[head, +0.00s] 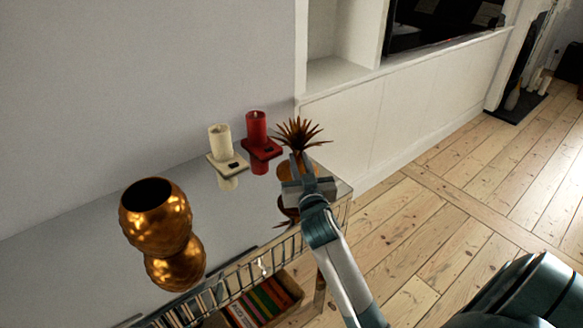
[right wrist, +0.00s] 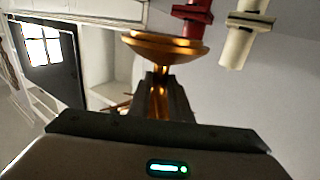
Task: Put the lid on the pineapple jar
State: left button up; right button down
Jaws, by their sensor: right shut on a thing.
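The pineapple jar (head: 154,213) is a bumpy golden pot at the left of the shelf top in the head view. It stands upright with its dark round mouth open and uncovered. The lid (head: 299,134) has a crown of spiky brown-gold leaves and a golden base. My right gripper (head: 303,178) is shut on it at the right end of the top, right of the jar and apart from it. In the right wrist view, the lid's golden disc (right wrist: 165,47) sticks out past the fingers (right wrist: 158,98). The gripper partly hides the lid in the head view.
A cream candle (head: 220,140) and a red candle (head: 256,128) on square holders stand between jar and lid, near the wall. The glossy shelf top (head: 110,225) mirrors things. Its wire rack holds books (head: 262,302). Bare floorboards lie at the right.

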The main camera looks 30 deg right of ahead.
pick_arm(q)
jog(key=shift+s+a+f, duration=0.1)
jog(key=shift+a+f, duration=0.05)
pick_arm(e)
jog(key=s+d+r, duration=0.3)
jog(key=s+r, duration=0.2)
jog(key=s, duration=0.3)
jog(key=shift+s+r, duration=0.2)
jog(key=shift+r, duration=0.05)
